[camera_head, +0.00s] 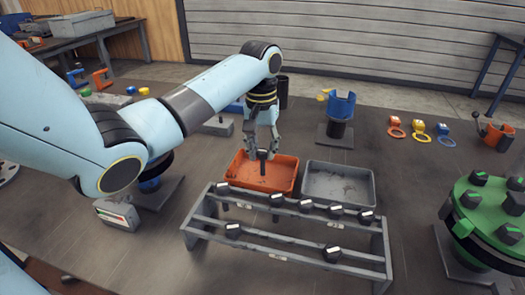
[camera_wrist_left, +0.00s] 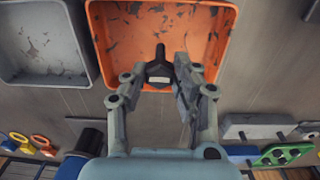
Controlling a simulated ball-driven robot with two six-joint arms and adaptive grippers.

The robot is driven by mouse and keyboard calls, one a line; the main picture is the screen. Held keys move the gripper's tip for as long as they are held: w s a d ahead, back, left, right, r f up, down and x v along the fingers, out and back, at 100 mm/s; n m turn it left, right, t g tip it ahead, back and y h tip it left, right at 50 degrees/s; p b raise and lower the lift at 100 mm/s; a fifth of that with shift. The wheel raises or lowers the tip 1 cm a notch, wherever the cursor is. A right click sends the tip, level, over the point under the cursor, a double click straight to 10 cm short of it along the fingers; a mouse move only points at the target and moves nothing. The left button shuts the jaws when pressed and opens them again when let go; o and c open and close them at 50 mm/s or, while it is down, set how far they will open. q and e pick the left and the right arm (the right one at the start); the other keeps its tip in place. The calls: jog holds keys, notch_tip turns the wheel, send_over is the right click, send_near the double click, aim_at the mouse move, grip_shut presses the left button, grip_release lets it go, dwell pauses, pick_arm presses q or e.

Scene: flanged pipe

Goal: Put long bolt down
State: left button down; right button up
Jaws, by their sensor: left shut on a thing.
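My left gripper (camera_head: 262,146) is shut on a dark long bolt (camera_head: 263,166), which hangs upright with its shank down. The bolt is over the orange tray (camera_head: 232,180) in the head view; I cannot tell whether it touches the tray floor. In the left wrist view the gripper (camera_wrist_left: 160,75) has its fingers around the bolt's head, and the bolt (camera_wrist_left: 160,52) shows against the orange tray (camera_wrist_left: 97,50). My right gripper is in neither view.
A grey tray (camera_head: 371,190) stands right of the orange one. A grey rack (camera_head: 290,247) with several black bolts stands in front. A green flange (camera_head: 470,236) is at the right, and a blue-topped stand (camera_head: 340,105) is behind the trays.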

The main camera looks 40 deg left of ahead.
pick_arm(q)
jog(key=shift+f, duration=0.35)
jog(key=shift+f, duration=0.1)
jog(key=c, duration=1)
grip_release()
jog(key=shift+c, duration=0.2)
notch_tip(320, 180, up, 12)
jog(key=p, duration=0.1)
